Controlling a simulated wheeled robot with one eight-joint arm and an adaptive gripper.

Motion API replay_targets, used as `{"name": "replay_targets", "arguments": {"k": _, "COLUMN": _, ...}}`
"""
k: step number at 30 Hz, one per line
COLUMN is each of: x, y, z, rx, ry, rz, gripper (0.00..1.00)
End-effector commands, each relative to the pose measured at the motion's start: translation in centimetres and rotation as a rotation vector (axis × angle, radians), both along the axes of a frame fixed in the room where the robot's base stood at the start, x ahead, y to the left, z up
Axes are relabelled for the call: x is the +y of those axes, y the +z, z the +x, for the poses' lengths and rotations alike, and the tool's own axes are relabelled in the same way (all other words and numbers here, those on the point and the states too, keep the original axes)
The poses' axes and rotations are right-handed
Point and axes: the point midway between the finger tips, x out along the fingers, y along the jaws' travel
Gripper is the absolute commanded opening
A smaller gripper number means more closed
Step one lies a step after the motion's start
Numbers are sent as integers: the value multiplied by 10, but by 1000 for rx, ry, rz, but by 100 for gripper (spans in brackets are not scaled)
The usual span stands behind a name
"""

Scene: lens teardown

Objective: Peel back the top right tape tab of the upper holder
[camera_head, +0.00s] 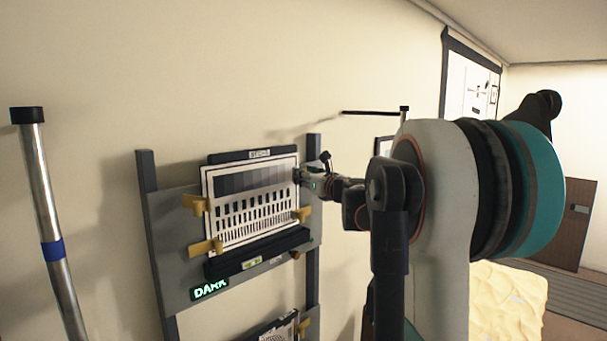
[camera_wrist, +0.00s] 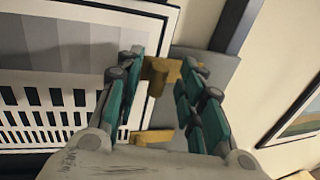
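The upper holder carries a white-framed test chart (camera_head: 256,203) with grey steps and rows of black slots. Yellow tape tabs show at its upper left (camera_head: 194,204), lower left (camera_head: 206,247) and lower right (camera_head: 303,214). The top right tape tab is hidden by my gripper (camera_head: 305,177) in the head view. In the wrist view, this yellow tab (camera_wrist: 160,72) sits at the chart's right edge. My gripper (camera_wrist: 162,62) is open, with its teal-padded fingers on either side of the tab. I cannot tell whether they touch it.
A dark ledge (camera_head: 258,252) runs below the chart, with a green DARK sign (camera_head: 210,289) under it. A lower holder (camera_head: 280,329) is partly in view. Dark rack posts (camera_head: 150,215) flank the panel. A metal pole (camera_head: 50,210) stands at the left.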

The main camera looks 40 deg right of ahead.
Motion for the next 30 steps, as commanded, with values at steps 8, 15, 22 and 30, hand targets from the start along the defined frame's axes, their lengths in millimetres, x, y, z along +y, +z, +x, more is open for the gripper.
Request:
{"name": "replay_targets", "arguments": {"k": 8, "x": -1, "y": 0, "z": 7, "rx": 0, "ry": 0, "rz": 0, "gripper": 35}}
{"name": "replay_targets", "arguments": {"k": 15, "x": -1, "y": 0, "z": 7, "rx": 0, "ry": 0, "rz": 0, "gripper": 10}}
{"name": "replay_targets", "arguments": {"k": 22, "x": -1, "y": 0, "z": 7, "rx": 0, "ry": 0, "rz": 0, "gripper": 0}}
{"name": "replay_targets", "arguments": {"k": 30, "x": -5, "y": -1, "z": 3, "rx": 0, "ry": 44, "rz": 0, "gripper": 0}}
